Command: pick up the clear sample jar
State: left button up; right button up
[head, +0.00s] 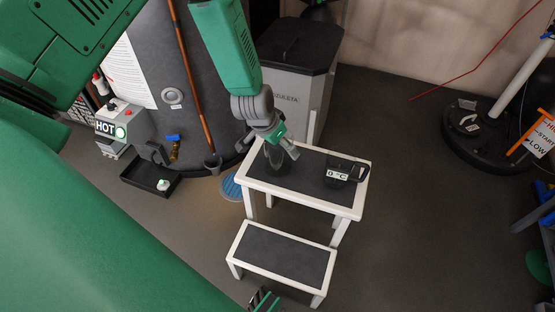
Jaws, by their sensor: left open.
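The clear sample jar (277,163) looks like a dark, see-through vessel on the top step of a white-framed step stool (304,204), near its back left corner. My left gripper (281,152) is open and points down right at the jar. Its fingers overlap the jar's upper part in the head view. I cannot tell whether they touch it. A dark container with a handle and a "0 °C" label (339,174) stands to the right on the same step.
A grey bin with a black lid (298,85) stands behind the stool. A black tray (150,180) and a box marked HOT (122,132) are at left. A round black base (482,130) is at right. Floor between stool and base is clear.

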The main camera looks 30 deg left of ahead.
pick_arm(q)
jog(key=shift+w+d+f, duration=0.2)
jog(key=shift+w+f, duration=0.05)
jog(key=shift+f, duration=0.35)
jog(key=shift+d+r, duration=0.15)
jog(key=shift+d, duration=0.1)
jog(key=c, duration=0.9)
jog(key=shift+s+a, duration=0.1)
jog(key=shift+a, duration=0.15)
jog(key=shift+c, duration=1.4)
